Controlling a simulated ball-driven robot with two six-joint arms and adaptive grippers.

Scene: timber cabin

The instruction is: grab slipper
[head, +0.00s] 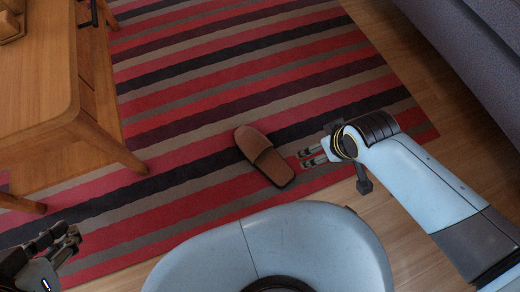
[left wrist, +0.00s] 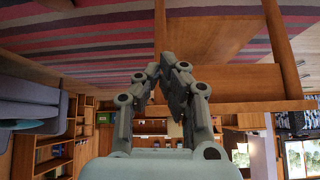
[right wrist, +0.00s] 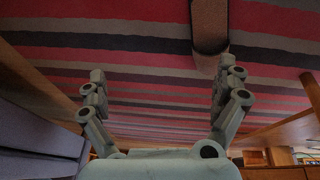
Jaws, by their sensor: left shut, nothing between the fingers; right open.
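A brown slipper (head: 264,156) lies on the striped rug, left of my right gripper in the head view. My right gripper (head: 306,158) is open, its fingertips close to the slipper's right side. In the right wrist view the slipper (right wrist: 210,28) shows at the top, near the right finger of the open gripper (right wrist: 165,82); whether they touch I cannot tell. My left gripper (head: 72,238) is at the lower left of the head view, away from the slipper. In the left wrist view the left gripper (left wrist: 167,62) is shut and empty.
The striped rug (head: 215,80) covers most of the floor. A wooden table (head: 45,100) with legs stands at the left, near my left gripper. A grey sofa (head: 465,50) is at the upper right. The rug beyond the slipper is clear.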

